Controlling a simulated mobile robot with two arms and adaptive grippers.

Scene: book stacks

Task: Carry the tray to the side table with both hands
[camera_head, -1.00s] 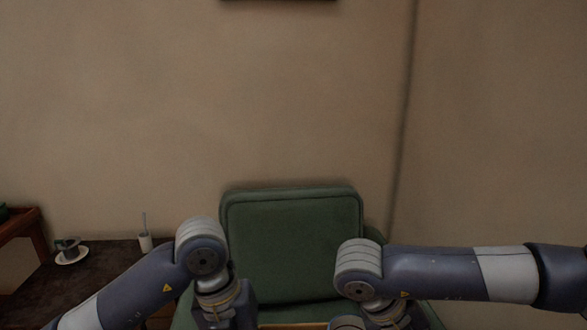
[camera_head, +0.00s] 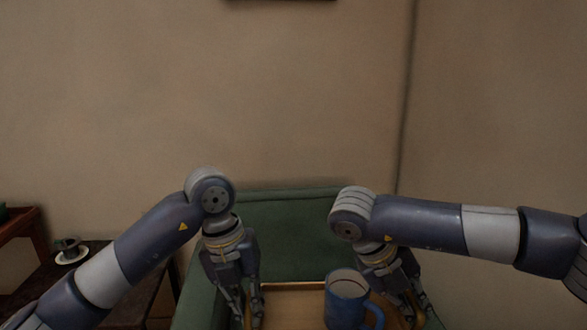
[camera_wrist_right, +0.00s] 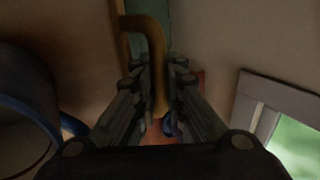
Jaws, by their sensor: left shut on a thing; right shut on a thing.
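The wooden tray (camera_head: 292,303) shows at the bottom of the head view, between my two grippers and in front of the green armchair. A blue mug (camera_head: 347,302) stands upright on its right part; it also shows at the left of the right wrist view (camera_wrist_right: 28,105). My left gripper (camera_head: 250,316) is shut at the tray's left side; its exact grip is hard to see. My right gripper (camera_head: 416,308) is shut on the tray's brass-coloured handle (camera_wrist_right: 156,50), seen between its fingers in the wrist view. The tray's near edge is out of view.
A dark table (camera_head: 118,300) stands at the left, partly behind my left arm. A cup on a saucer (camera_head: 70,256) is on it. A reddish wooden piece of furniture (camera_head: 20,222) is at the far left. The green armchair (camera_head: 290,225) stands against the wall ahead.

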